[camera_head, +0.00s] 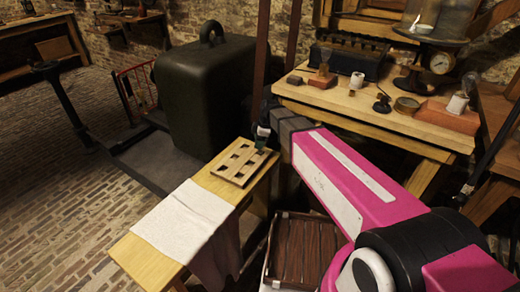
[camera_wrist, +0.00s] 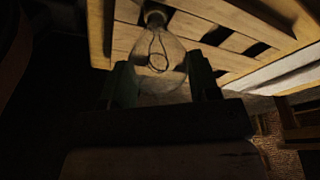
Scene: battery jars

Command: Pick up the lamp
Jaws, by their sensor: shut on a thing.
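A clear glass lamp (camera_wrist: 160,58) with a visible filament and a dark metal base shows in the wrist view. It sits between the two dark fingers of my gripper (camera_wrist: 160,85), which is shut on its glass. The slatted wooden rack (camera_wrist: 215,35) lies beyond the lamp, and the base is toward the rack. In the head view my gripper (camera_head: 262,142) is at the far right corner of the rack (camera_head: 241,163). The held lamp is too small and hidden there to make out. I cannot tell whether its base touches the rack.
The rack lies on a narrow yellow bench (camera_head: 147,262) with a white cloth (camera_head: 186,220) over it. A big dark green case (camera_head: 205,95) stands behind. A wooden table (camera_head: 345,100) at right holds other bulbs, a gauge and jars. A slatted crate (camera_head: 300,250) is below.

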